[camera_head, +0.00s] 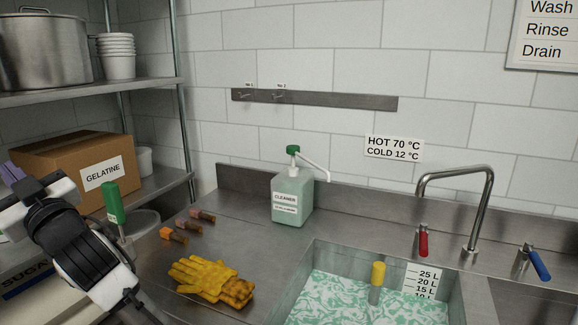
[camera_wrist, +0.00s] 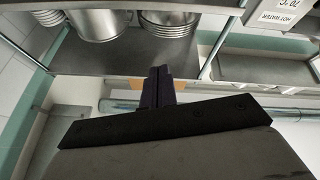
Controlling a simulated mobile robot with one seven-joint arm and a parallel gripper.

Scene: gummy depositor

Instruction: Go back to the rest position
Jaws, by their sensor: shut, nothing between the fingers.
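My arm comes in at the lower left of the head view. My gripper (camera_head: 12,172) is near the left edge, in front of the gelatine box (camera_head: 75,165) on the shelf. In the wrist view, my gripper (camera_wrist: 157,72) has its two dark fingers pressed together, with nothing between them. The wrist view shows the shelf unit beyond the fingers, tilted.
A sink (camera_head: 318,262) with green-white liquid and a yellow plug handle (camera_head: 377,272) fills the lower right. Shelves (camera_head: 150,88) hold a pot (camera_head: 45,50) and stacked buckets (camera_head: 117,55).

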